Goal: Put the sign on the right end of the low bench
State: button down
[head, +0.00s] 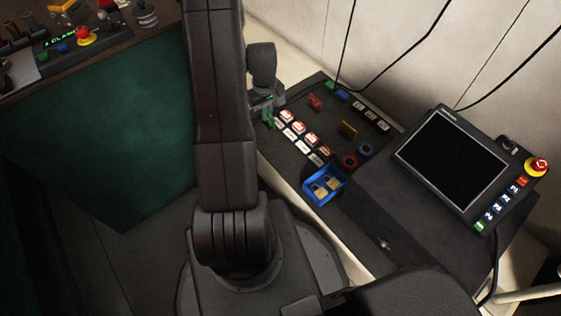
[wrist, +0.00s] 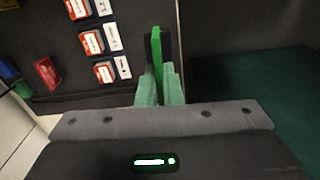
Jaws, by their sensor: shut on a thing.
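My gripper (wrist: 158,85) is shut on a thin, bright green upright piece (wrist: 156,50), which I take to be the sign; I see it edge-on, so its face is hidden. In the wrist view it stands between the two pale green fingers, with a dark area behind it. In the head view my gripper (head: 267,108) is small and partly hidden beside my arm, at the left edge of a dark-topped bench (head: 372,215). That bench may be the low bench; I cannot tell for sure.
Rows of red-and-white tags (head: 305,138) lie close to my gripper. A blue tray with padlocks (head: 325,184), a tilted screen (head: 452,160) and a red emergency button (head: 540,165) stand on the right. Cables hang at the back wall. A green surface (head: 110,130) lies left.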

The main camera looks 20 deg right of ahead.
jog(key=shift+n, duration=0.3)
jog(key=s+d+f+b, duration=0.1)
jog(key=f, duration=0.4)
jog(key=s+d+f+b, duration=0.1)
jog(key=f+b, duration=0.1)
jog(key=f, duration=0.3)
jog(key=s+d+f+b, duration=0.1)
jog(key=f+b, duration=0.1)
jog(key=f, duration=0.2)
jog(key=shift+s+f, duration=0.15)
jog(key=shift+f, duration=0.25)
jog(key=shift+f, duration=0.1)
jog(key=shift+f+b, duration=0.2)
jog(key=shift+b, duration=0.2)
jog(key=c, duration=1.6)
grip_release()
jog(key=shift+r, duration=0.1)
jog(key=shift+r, duration=0.1)
notch_tip(320, 180, up, 12)
jog(key=p, duration=0.5)
jog(key=shift+r, duration=0.1)
